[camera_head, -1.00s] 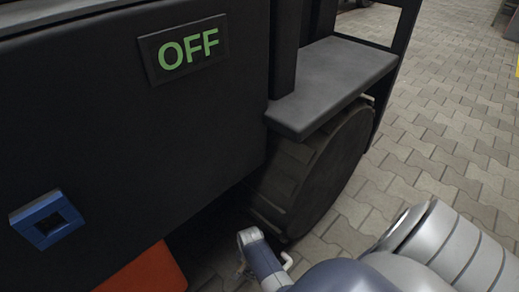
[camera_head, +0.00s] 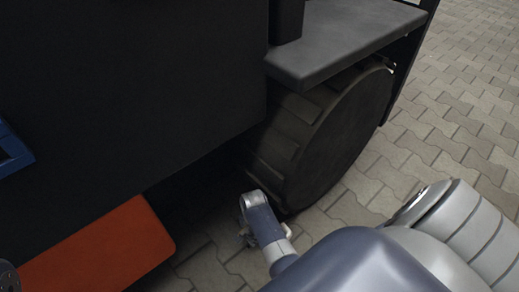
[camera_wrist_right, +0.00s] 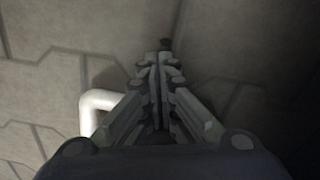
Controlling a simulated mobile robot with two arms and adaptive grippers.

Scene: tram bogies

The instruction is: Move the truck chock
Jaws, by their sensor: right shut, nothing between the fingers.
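My right gripper (camera_head: 244,238) is low by the truck wheel (camera_head: 343,135), close to the paving. Its fingers are together and empty in the right wrist view (camera_wrist_right: 160,85). A bent white bar (camera_wrist_right: 98,108), which may be the chock's handle, lies just left of the fingers in that view, with nothing gripped. A small pale piece of it shows beside my wrist in the head view (camera_head: 288,231). The chock's body cannot be made out; my arm and the dark shade under the truck cover that area.
The truck's dark body (camera_head: 130,90) fills the upper left. A grey ledge (camera_head: 345,40) overhangs the wheel. An orange-red panel (camera_head: 105,247) juts out at the lower left, and a blue part (camera_head: 12,152) is at the left edge. Open paving (camera_head: 455,125) lies to the right.

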